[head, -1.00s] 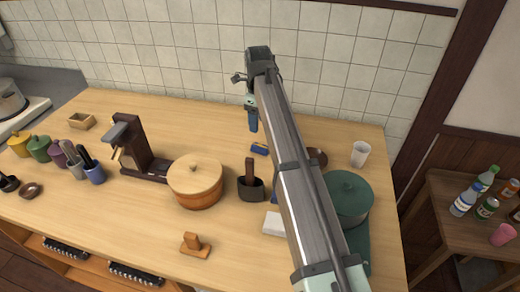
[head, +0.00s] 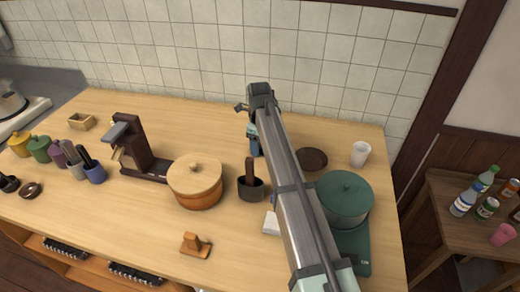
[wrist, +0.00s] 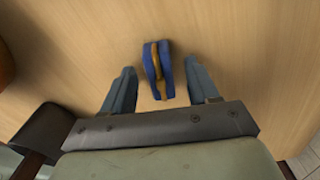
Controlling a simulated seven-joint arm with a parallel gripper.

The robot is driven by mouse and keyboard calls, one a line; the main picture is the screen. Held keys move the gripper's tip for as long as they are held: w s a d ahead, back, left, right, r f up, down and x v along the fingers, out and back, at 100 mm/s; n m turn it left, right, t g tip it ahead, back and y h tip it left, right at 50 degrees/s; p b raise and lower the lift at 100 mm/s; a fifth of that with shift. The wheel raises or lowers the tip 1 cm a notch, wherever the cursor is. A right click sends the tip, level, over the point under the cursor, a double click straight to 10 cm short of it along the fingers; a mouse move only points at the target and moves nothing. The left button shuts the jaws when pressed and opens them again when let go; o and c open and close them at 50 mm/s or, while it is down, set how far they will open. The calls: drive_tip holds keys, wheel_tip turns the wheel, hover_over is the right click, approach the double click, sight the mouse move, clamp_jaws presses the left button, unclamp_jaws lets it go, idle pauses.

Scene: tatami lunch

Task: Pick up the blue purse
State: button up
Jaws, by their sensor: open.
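The blue purse (wrist: 166,72) has a yellow-brown strip along its middle and lies on the wooden counter in the wrist view. My gripper (wrist: 160,68) is open, with one finger on each side of the purse and a gap showing on both sides. The purse is between the fingers and not gripped. In the head view my gripper (head: 255,146) is low over the counter, and it and my arm hide the purse there.
A dark holder with an upright handle (head: 251,187) stands close by. A lidded wooden pot (head: 195,182) is left of it. A brown saucer (head: 312,159), a white cup (head: 360,154) and a green pot (head: 344,200) are to the right. The tiled wall (head: 225,50) is behind.

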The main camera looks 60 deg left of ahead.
drive_tip(key=shift+f, duration=0.1)
clamp_jaws()
idle(0.5)
